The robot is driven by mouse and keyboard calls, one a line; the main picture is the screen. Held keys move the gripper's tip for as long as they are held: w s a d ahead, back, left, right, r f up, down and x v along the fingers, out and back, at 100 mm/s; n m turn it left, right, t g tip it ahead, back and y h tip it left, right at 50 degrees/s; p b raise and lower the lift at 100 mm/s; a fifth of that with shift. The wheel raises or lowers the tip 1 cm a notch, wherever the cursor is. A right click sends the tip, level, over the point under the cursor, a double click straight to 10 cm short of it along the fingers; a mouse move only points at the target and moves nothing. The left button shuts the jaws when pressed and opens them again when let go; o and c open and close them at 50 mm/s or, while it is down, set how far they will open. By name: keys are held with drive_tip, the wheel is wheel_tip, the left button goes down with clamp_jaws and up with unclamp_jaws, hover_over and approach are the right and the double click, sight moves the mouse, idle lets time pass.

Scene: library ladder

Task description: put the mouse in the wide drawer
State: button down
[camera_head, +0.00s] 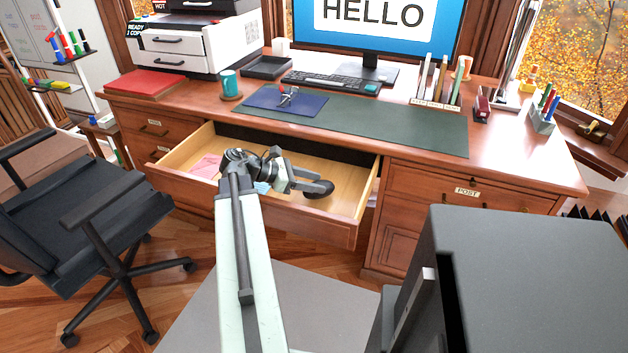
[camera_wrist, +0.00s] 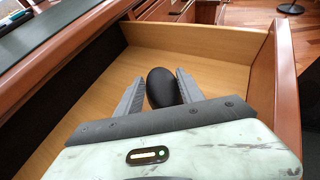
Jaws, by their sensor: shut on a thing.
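The wide drawer (camera_head: 353,212) of the desk is pulled open, and its light wooden inside also shows in the wrist view (camera_wrist: 200,38). The black mouse (camera_head: 319,189) is over the right part of the drawer floor; in the wrist view the mouse (camera_wrist: 162,88) sits between the two fingers. My gripper (camera_head: 305,184) is shut on the mouse, low within the drawer walls. I cannot tell whether the mouse touches the drawer floor. My arm hides part of the drawer's middle and front.
Pink paper (camera_head: 207,166) and a light blue item (camera_head: 262,187) lie in the drawer. Above it the desk top holds a blue folder (camera_head: 290,101), a green mat (camera_head: 400,128) and a keyboard (camera_head: 331,82). A black chair (camera_head: 85,215) stands at left.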

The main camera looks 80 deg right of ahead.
drive_tip(key=shift+f, duration=0.55)
drive_tip(key=shift+f+b, duration=0.6)
drive_tip(key=shift+b, duration=0.15)
drive_tip(key=c, duration=0.7)
unclamp_jaws()
drive_tip(key=shift+o, duration=0.2)
